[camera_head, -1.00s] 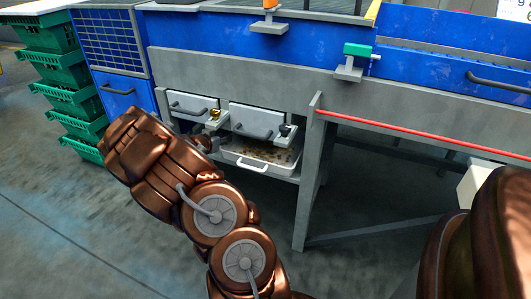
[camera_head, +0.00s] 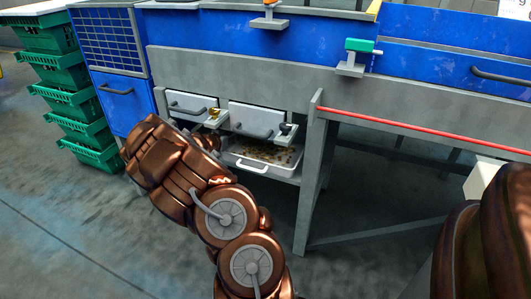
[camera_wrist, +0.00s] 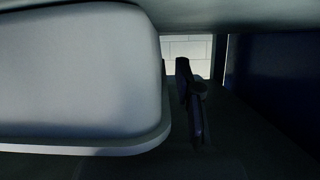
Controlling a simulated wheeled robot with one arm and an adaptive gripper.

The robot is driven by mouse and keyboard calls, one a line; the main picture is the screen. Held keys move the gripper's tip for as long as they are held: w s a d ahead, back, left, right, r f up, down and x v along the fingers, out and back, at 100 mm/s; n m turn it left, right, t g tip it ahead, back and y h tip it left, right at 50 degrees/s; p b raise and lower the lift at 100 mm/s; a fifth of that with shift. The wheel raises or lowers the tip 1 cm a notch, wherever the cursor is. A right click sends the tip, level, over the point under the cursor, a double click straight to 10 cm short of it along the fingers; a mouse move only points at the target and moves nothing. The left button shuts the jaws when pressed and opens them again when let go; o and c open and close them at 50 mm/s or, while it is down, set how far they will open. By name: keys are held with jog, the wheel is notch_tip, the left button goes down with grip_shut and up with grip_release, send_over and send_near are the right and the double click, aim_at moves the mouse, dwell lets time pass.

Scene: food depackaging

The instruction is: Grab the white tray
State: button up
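The white tray (camera_head: 287,176) sits on the low shelf under the table in the head view, below the right drawer. It holds small brownish bits, and its handle faces the front. My gripper (camera_head: 211,141) is at the tray's left end, mostly hidden behind my own arm. In the wrist view, a large pale rounded body with a rim, which looks like the tray (camera_wrist: 80,80), fills the left side. A dark gripper finger (camera_wrist: 194,105) shows just right of its edge, with a small gap. The other finger is not clearly seen, so the opening cannot be judged.
Two drawers with dark handles (camera_head: 192,105) (camera_head: 255,120) hang just above the tray. A grey table leg (camera_head: 311,185) stands close on its right. Stacked green crates (camera_head: 65,75) and a blue cabinet (camera_head: 125,100) are at the left. The floor in front is clear.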

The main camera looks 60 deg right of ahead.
grip_shut()
jog(key=shift+a+r+p, duration=0.15)
jog(key=shift+p, duration=0.15)
dwell(0.5)
